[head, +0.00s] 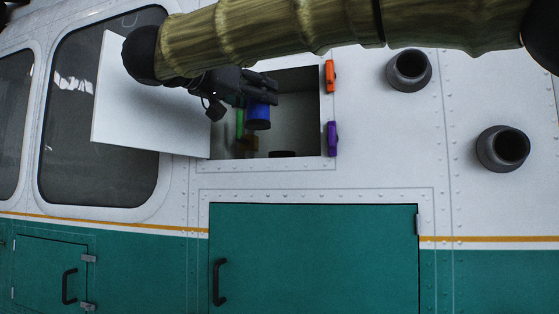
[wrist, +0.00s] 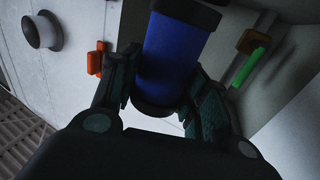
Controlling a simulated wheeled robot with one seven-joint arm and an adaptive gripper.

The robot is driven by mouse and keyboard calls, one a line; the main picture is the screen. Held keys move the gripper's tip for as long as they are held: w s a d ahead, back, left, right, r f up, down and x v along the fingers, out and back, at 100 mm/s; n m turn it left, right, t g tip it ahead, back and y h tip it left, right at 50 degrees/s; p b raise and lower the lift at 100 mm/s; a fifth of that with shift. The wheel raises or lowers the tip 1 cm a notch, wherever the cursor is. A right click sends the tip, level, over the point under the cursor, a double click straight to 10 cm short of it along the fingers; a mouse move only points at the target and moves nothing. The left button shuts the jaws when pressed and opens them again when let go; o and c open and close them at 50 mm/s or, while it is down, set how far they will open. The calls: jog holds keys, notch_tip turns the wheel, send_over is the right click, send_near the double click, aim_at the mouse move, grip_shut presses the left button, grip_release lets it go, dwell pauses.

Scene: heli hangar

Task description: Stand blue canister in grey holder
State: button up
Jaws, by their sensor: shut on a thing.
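The blue canister (head: 258,117) is in the opening of a wall compartment in the head view. It has dark end bands and also shows large in the wrist view (wrist: 172,55). My gripper (head: 262,92) is shut on it, with one finger on each side in the wrist view. Two round dark-grey cup-like holders stick out of the white wall to the right, an upper one (head: 409,70) and a lower one (head: 503,149). One grey holder (wrist: 42,31) shows in the wrist view. The canister is apart from both. Which holder is meant cannot be told.
An open white door (head: 150,105) hangs left of the compartment (head: 300,115). Inside are a green piece (head: 239,124), a brownish-yellow block (head: 249,144) and a low dark object (head: 283,153). Orange (head: 330,76) and purple (head: 333,139) pieces sit at its right edge.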

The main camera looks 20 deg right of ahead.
jog(key=shift+w+d+r, duration=0.15)
jog(key=shift+d+r, duration=0.05)
jog(key=shift+r, duration=0.15)
jog(key=w+d+f+p, duration=0.1)
jog(key=w+d+p, duration=0.1)
jog(key=w+d, duration=0.1)
jog(key=w+d+p, duration=0.3)
jog(key=w, duration=0.2)
jog(key=w+d+f+p, duration=0.1)
jog(key=w+d+p, duration=0.1)
jog(key=w+p, duration=0.1)
jog(key=shift+w+d+f, duration=0.35)
jog(key=shift+w+d, duration=0.05)
jog(key=shift+w, duration=0.3)
jog(key=shift+f+p, duration=0.65)
jog(key=shift+f, duration=0.6)
jog(key=o, duration=1.1)
jog(key=shift+s+a+f+b, duration=0.15)
jog(key=shift+s+a+b, duration=0.1)
jog(key=shift+a+b, duration=0.15)
jog(key=shift+b+v, duration=2.8)
jog(key=shift+v, duration=2.7)
